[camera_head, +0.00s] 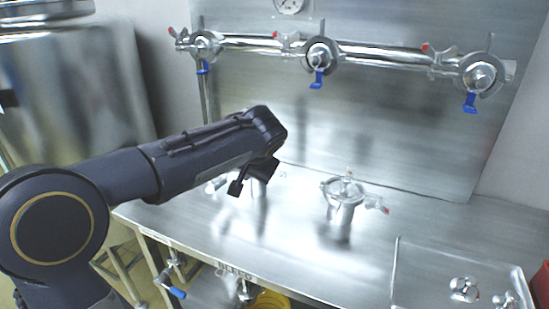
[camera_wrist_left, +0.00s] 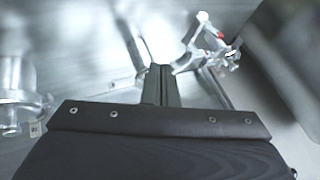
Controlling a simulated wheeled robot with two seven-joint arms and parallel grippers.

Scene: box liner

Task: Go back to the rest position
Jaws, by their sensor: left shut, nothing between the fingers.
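My left arm comes in from the left in the head view and reaches over the steel bench (camera_head: 270,250). My left gripper (camera_head: 236,188) hangs at its end, above the back left part of the bench. In the left wrist view the fingers (camera_wrist_left: 161,72) are together with nothing between them. A clamped steel fitting (camera_head: 343,205) stands on the bench to the right of the gripper. Another fitting behind my gripper is partly hidden by it. My right gripper is not in view.
A steel pipe (camera_head: 385,55) with several blue-handled valves runs along the back panel. A large steel tank (camera_head: 75,90) stands at the left. A shallow tray (camera_head: 415,275) with small steel parts is at the front right. The bench middle is clear.

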